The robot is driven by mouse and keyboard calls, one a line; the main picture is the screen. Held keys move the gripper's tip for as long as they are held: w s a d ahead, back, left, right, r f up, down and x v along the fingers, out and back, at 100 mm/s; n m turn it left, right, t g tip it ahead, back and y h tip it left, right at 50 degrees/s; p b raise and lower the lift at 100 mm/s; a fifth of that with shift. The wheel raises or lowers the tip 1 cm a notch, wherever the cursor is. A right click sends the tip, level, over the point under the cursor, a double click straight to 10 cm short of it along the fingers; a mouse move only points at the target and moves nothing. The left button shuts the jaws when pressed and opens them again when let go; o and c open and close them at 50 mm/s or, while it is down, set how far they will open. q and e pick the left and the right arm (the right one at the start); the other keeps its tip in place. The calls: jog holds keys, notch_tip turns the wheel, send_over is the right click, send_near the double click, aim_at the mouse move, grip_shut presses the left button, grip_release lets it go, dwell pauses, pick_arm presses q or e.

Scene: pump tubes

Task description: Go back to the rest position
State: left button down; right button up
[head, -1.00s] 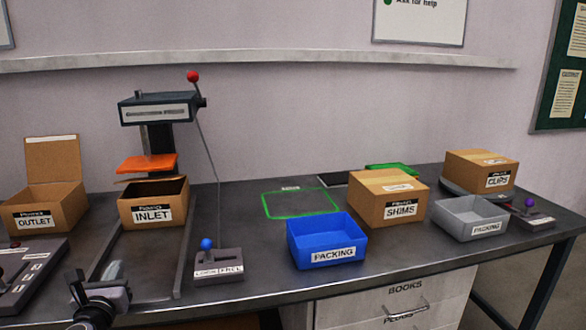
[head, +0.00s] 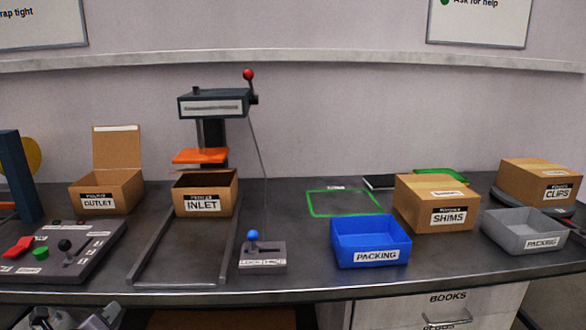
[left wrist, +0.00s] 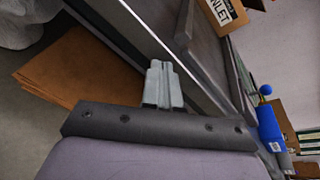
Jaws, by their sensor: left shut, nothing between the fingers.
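My left gripper (left wrist: 163,82) is shut and empty in the left wrist view, its fingers pressed together beside the table's front edge. In the head view part of it (head: 85,318) shows at the bottom left, below the front edge of the table (head: 300,270). It touches none of the boxes. My right gripper is not in either view.
The open INLET box (head: 206,194) stands under a press (head: 215,105). The OUTLET box (head: 106,190), a control panel (head: 62,250), a lever box (head: 262,256), a blue PACKING bin (head: 370,240) and the SHIMS box (head: 436,204) also stand on the table. Brown cardboard (left wrist: 75,70) lies below the edge.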

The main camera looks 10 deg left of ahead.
pick_arm(q)
jog(key=s+d+f+n+g+h, duration=0.2)
jog(key=s+d+f+n, duration=0.25)
jog(key=s, duration=0.25)
jog(key=s+d+f+n+g+h, duration=0.1)
jog(key=s+d+f+n+g, duration=0.15)
jog(key=s+n, duration=0.35)
jog(key=s+d+f+n+g+h, duration=0.1)
jog(key=s+d+f+n+h, duration=0.1)
jog(key=s+d+f+n, duration=0.4)
jog(key=s+d+f+n+t, duration=0.15)
jog(key=d+n, duration=0.55)
jog(key=d, duration=0.7)
jog(key=r+p, duration=0.3)
jog(key=r, duration=0.1)
jog(key=r+p, duration=0.1)
jog(key=p, duration=0.1)
jog(key=shift+s+d+r+p, duration=0.3)
jog(key=shift+r+p, duration=0.05)
jog(key=shift+r, duration=0.05)
jog(key=shift+f, duration=0.1)
jog(key=shift+w, duration=0.1)
